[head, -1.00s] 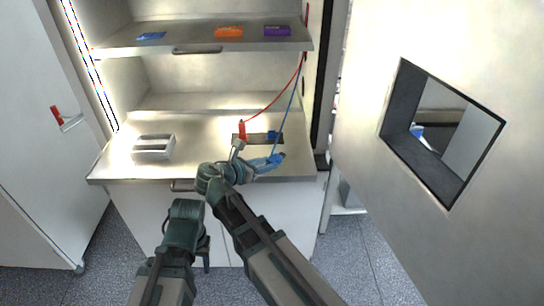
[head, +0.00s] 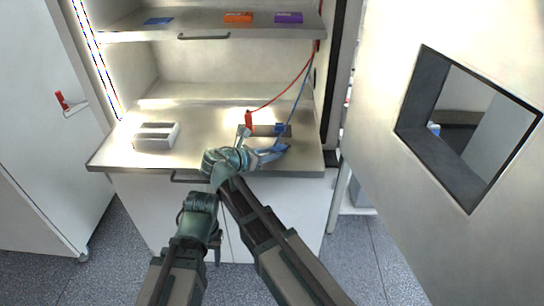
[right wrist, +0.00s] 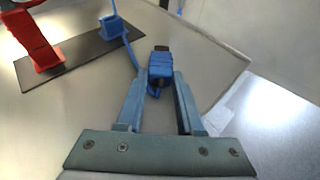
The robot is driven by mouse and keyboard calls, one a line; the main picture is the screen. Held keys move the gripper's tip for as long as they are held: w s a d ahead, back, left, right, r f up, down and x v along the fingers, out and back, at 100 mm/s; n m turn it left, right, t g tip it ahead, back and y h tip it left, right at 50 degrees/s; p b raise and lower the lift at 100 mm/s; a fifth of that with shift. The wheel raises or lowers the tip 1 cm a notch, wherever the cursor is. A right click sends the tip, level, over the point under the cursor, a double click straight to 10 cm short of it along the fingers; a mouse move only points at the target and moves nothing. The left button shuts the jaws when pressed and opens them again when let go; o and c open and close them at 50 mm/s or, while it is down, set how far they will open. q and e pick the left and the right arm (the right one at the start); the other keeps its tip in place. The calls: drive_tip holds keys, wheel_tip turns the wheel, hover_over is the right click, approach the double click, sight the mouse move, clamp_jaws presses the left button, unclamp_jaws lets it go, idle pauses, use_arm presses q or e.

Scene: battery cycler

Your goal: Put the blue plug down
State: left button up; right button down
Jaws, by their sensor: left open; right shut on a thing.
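The blue plug (right wrist: 160,66) is between the fingertips of my right gripper (right wrist: 159,92) in the right wrist view. In the head view my right gripper (head: 266,152) is shut on it near the counter's front right edge; I cannot tell whether the plug (head: 282,147) touches the counter. A blue cable runs from it. A dark plate (head: 262,131) lies just behind, with a red plug (head: 249,120) upright at its left end and a blue block (head: 281,130) at its right end. My left gripper (head: 217,250) is low in front of the cabinet, open and empty.
The counter (head: 205,140) is bare between the plate and a pale slotted holder (head: 156,136). A shelf above carries blue (head: 158,21), orange (head: 238,18) and purple (head: 288,17) items. An open door with a window (head: 385,120) stands at right. A red cable hangs behind.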

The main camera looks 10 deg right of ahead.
drive_tip(key=shift+f, duration=0.15)
drive_tip(key=c, duration=0.5)
unclamp_jaws()
drive_tip(key=shift+c, duration=0.2)
drive_tip(key=shift+r, duration=0.25)
